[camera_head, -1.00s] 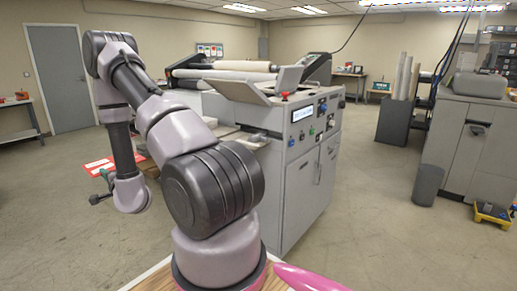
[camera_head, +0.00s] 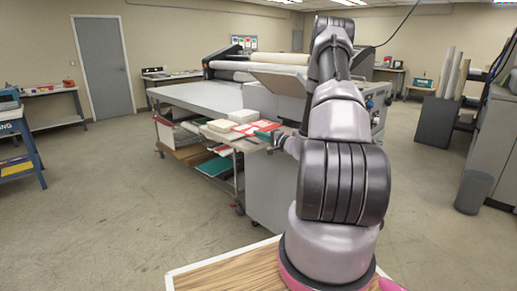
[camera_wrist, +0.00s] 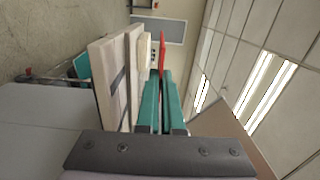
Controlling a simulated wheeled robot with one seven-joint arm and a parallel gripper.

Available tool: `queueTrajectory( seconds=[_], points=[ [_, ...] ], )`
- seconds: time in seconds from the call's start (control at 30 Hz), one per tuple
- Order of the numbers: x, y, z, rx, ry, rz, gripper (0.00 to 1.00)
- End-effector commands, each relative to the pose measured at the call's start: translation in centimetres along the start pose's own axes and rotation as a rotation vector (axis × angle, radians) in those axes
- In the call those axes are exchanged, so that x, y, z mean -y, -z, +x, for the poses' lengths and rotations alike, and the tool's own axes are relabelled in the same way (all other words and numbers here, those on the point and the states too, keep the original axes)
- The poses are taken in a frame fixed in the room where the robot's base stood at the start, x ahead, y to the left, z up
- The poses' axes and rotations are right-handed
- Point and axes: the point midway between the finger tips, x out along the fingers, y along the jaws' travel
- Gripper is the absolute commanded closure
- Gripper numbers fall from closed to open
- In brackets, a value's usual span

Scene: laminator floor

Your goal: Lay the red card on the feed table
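The red card (camera_head: 245,129), with white marking, is at the end of my gripper (camera_head: 270,128), over or against the near end of the stacked cart. In the wrist view the card (camera_wrist: 162,52) is a thin red edge in line with the narrow gap between my teal fingertips (camera_wrist: 161,78). The fingers look shut on it. I cannot tell whether the card touches the stacks below.
The laminator with pale rolls (camera_head: 270,62) stands behind, partly hidden by my arm. Cream and white stacks (camera_head: 222,125) lie on the cart beside the card; they show in the wrist view (camera_wrist: 108,75). A blue workstand (camera_head: 22,140) is at the left edge. The left floor is clear.

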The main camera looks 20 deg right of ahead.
Motion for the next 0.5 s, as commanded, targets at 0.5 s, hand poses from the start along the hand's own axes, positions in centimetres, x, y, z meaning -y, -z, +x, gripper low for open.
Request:
queueTrajectory(
  seconds=[0.5],
  points=[
    [-6.6,-0.1,0.0,-0.002,-0.001,0.003,1.00]
  ],
)
